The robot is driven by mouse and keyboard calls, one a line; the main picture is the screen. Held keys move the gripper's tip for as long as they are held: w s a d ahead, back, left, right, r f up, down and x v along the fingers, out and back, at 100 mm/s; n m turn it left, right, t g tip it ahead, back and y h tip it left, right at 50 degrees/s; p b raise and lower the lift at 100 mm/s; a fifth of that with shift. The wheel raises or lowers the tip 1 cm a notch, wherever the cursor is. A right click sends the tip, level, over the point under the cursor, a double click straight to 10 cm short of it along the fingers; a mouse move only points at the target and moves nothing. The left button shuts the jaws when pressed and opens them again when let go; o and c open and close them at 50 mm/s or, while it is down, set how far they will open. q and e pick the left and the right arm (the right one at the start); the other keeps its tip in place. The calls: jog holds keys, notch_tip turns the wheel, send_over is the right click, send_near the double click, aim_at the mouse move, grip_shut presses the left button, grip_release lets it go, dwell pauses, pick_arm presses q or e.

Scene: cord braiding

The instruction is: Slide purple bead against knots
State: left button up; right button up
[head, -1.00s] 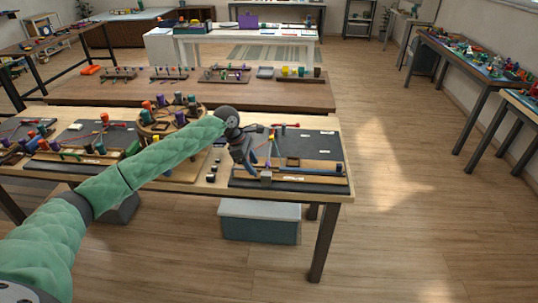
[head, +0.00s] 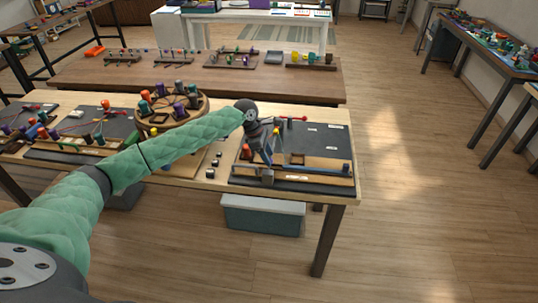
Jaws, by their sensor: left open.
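The braiding board (head: 308,139) is a dark mat with a wooden strip at the right end of the near table. Thin cords run over it, with a yellow piece (head: 276,131), a red piece (head: 304,118) and an orange-red piece (head: 246,151). A blue cord or bar (head: 315,169) lies along its front. My left gripper (head: 267,161) is open and points down over the board's left part, close to the cords. I cannot make out the purple bead or the knots; they are too small or hidden by the gripper. My right gripper is not in view.
A small grey block (head: 267,176) stands at the board's front. A round wooden stand (head: 158,122) with coloured spools is to the left, with more cord boards beyond it. Small dark pieces (head: 212,163) lie left of the board. A grey bin (head: 262,215) is under the table.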

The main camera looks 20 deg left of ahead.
pick_arm(q)
jog(key=shift+s+d+f, duration=0.1)
jog(key=shift+d+f, duration=0.15)
jog(key=shift+f, duration=0.3)
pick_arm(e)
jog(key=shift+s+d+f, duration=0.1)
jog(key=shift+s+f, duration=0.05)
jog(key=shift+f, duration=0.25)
pick_arm(q)
grip_shut()
jog(key=shift+w, duration=0.2)
jog(key=w+p, duration=0.1)
jog(key=w, duration=0.2)
jog(key=w+a+p, duration=0.1)
jog(key=w, duration=0.2)
jog(key=w+a+p, duration=0.1)
jog(key=w, duration=0.2)
jog(key=shift+w+a+r, duration=0.15)
jog(key=shift+w, duration=0.05)
jog(key=shift+w+a, duration=0.2)
jog(key=shift+w, duration=0.45)
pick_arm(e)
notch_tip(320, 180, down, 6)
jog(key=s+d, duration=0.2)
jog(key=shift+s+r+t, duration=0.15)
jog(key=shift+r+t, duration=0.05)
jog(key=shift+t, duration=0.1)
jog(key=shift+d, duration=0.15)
